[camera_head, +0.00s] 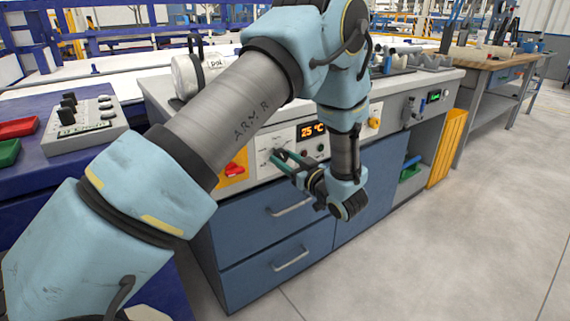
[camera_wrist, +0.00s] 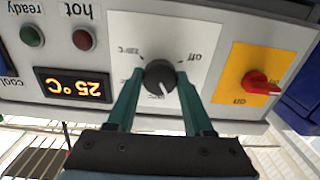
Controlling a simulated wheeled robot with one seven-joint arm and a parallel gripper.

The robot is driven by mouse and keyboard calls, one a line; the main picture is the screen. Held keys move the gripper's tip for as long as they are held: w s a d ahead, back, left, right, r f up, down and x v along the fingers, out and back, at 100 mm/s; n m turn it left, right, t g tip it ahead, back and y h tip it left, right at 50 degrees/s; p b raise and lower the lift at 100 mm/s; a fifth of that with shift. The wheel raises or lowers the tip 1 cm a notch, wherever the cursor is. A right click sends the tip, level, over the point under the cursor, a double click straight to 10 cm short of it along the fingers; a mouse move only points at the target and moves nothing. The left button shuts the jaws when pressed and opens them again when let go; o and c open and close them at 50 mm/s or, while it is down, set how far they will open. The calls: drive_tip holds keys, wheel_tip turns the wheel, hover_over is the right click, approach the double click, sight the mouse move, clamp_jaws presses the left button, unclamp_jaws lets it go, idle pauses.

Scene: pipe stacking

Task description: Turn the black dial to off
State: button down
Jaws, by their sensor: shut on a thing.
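The black dial (camera_wrist: 160,76) sits on a white plate of the control panel, seen upside down in the wrist view. An "off" mark shows to its upper right and a temperature mark to its upper left. The dial's white pointer line points downward and slightly right in that view, away from the "off" mark. My gripper (camera_wrist: 160,80) has its two teal fingers on either side of the dial, shut on it. In the head view my gripper (camera_head: 278,159) reaches the panel front, and its fingers largely hide the dial.
A red switch on a yellow plate (camera_wrist: 232,72) is beside the dial; it also shows in the head view (camera_head: 233,171). The display (camera_wrist: 73,88) reads 25 °C. Green and red buttons (camera_wrist: 82,39) sit near it. Blue drawers with handles (camera_head: 290,206) are below the panel.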

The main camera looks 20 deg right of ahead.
drive_tip(key=n+b, duration=0.3)
drive_tip(key=n, duration=0.1)
drive_tip(key=shift+f+n, duration=0.15)
drive_tip(key=shift+n, duration=0.15)
drive_tip(key=n+b, duration=0.4)
drive_tip(key=shift+f+n, duration=0.1)
drive_tip(key=shift+n, duration=0.2)
drive_tip(key=n+b, duration=0.6)
drive_tip(key=b, duration=0.1)
drive_tip(key=n+b, duration=0.2)
drive_tip(key=b, duration=0.1)
drive_tip(key=shift+n, duration=0.3)
drive_tip(key=shift+r, duration=0.2)
drive_tip(key=shift+c, duration=1.5)
unclamp_jaws()
